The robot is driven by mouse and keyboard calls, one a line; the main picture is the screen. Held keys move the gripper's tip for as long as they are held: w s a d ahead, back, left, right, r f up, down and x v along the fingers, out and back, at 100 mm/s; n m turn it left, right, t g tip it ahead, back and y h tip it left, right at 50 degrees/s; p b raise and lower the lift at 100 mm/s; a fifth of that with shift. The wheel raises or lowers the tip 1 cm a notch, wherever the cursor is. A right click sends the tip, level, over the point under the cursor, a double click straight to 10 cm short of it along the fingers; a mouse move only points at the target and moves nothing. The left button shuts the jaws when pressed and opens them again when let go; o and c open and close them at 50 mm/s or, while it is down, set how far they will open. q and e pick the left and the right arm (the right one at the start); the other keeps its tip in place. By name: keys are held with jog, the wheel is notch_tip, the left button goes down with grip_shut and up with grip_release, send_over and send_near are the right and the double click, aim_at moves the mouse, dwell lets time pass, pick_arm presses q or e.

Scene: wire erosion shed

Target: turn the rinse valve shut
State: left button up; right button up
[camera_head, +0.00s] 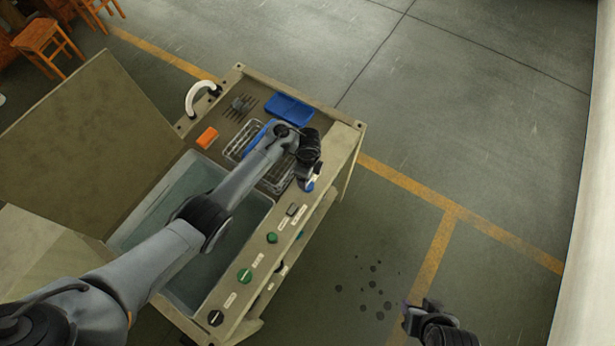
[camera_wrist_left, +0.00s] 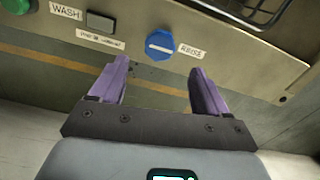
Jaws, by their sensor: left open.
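The rinse valve (camera_wrist_left: 159,45) is a blue knob with a pale bar across it, on the cabinet's front panel beside a label reading RINSE. The bar lies nearly crosswise in the left wrist view. In the head view the blue knob (camera_head: 309,186) shows only partly below my left gripper (camera_head: 311,177). In the left wrist view the purple fingers of my left gripper (camera_wrist_left: 157,88) are open and empty. The knob shows between and beyond their tips, and no contact is visible. My right gripper (camera_head: 411,311) is at the lower right over the floor, too small and dark to read.
Green knobs (camera_head: 245,275), a black knob (camera_head: 215,318) and a dark rectangular switch (camera_wrist_left: 101,21) share the panel. The worktop holds a wire basket (camera_head: 240,142), a blue tray (camera_head: 290,108) and an orange block (camera_head: 207,138). A sink basin (camera_head: 180,190) lies under my left arm. The floor at right is open.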

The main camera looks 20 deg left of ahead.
pick_arm(q)
notch_tip(320, 180, up, 3)
jog(key=shift+r+p, duration=0.1)
jog(key=shift+p, duration=0.25)
dwell(0.3)
jog(key=s+r+n+t+p, duration=0.1)
jog(key=s+n+t+p, duration=0.1)
jog(key=s+n, duration=0.7)
jog(key=s+a+r+n+p, duration=0.1)
jog(key=s+a+r+n, duration=0.1)
jog(key=s+r, duration=0.5)
jog(key=s+a+r+n+t, duration=0.1)
jog(key=s+a+r+n, duration=0.2)
jog(key=s+r+n, duration=0.2)
jog(key=s+r, duration=0.3)
jog(key=s, duration=0.4)
jog(key=shift+t+p, duration=0.3)
jog(key=shift+p, duration=0.1)
jog(key=shift+d, duration=0.1)
